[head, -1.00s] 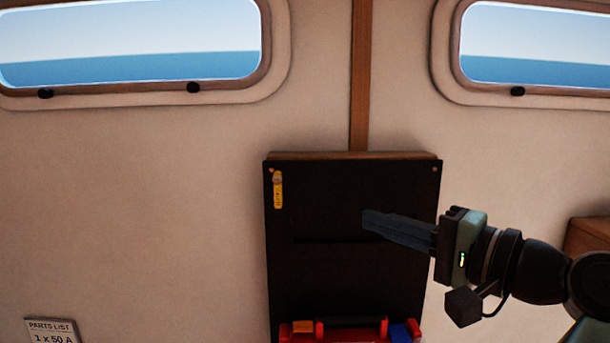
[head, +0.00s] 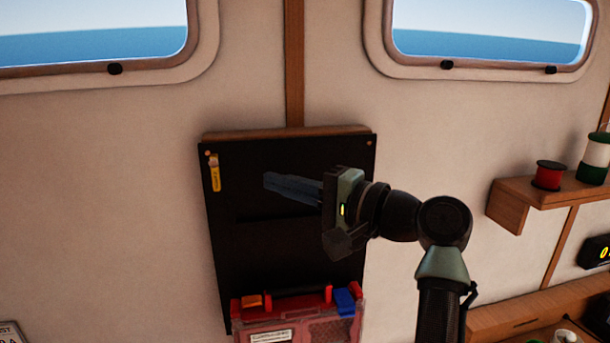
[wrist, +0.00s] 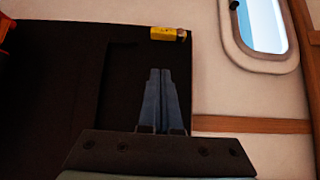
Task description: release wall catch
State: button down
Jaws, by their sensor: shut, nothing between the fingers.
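A black wall panel (head: 225,235) hangs on the cabin wall, and it also fills much of the wrist view (wrist: 50,90). A red case (head: 290,310) with a clear front sits at its lower part, with an orange block (head: 252,301) and a blue block (head: 344,300) at its top. I cannot tell which part is the catch. My gripper (head: 266,181) is shut and empty in front of the panel's upper half, above the case. Its closed fingers show in the wrist view (wrist: 160,72). A yellow tag (head: 215,174) hangs at the panel's upper left, apart from the fingers.
A wooden shelf (head: 510,207) with a red spool (head: 549,176) and a green-and-white spool (head: 594,155) stands out at the right. A wooden ledge (head: 500,322) lies at the lower right. The wall left of the panel is mostly bare.

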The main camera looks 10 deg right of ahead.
aim_at(220, 176)
jog(key=a+p, duration=0.1)
jog(key=w+a+p, duration=0.1)
jog(key=a, duration=0.1)
jog(key=w+a, duration=0.1)
jog(key=a, duration=0.1)
jog(key=shift+r+p, duration=0.1)
jog(key=shift+p, duration=0.3)
jog(key=shift+a, duration=0.45)
jog(key=shift+f, duration=0.3)
